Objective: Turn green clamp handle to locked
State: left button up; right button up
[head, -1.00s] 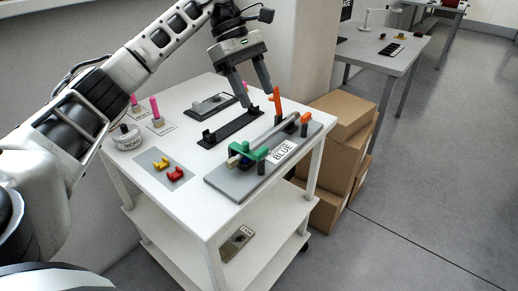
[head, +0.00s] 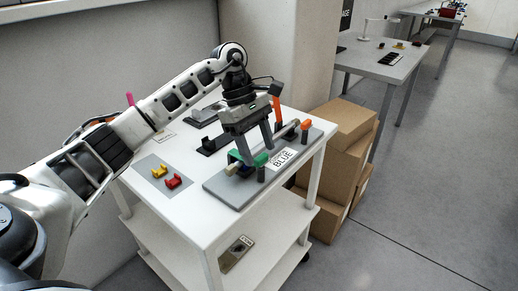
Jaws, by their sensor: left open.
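The green clamp (head: 261,159) sits at the near end of the grey fixture plate (head: 232,190) on the white cart. Its green parts show on both sides of my left finger, which hides much of the handle. My left gripper (head: 259,156) is open and points down, with its two fingers at the green clamp. I cannot tell whether the fingers touch the handle. My right gripper is not in view.
An orange clamp handle (head: 278,112) stands upright at the plate's far end. A label reading BLUE (head: 283,158) lies on the plate. Yellow and red pieces (head: 173,182) lie on a grey mat to the left. Cardboard boxes (head: 340,150) stand right of the cart.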

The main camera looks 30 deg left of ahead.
pick_arm(q)
jog(key=shift+d+f, duration=0.25)
jog(key=shift+f, duration=0.35)
jog(key=c, duration=1)
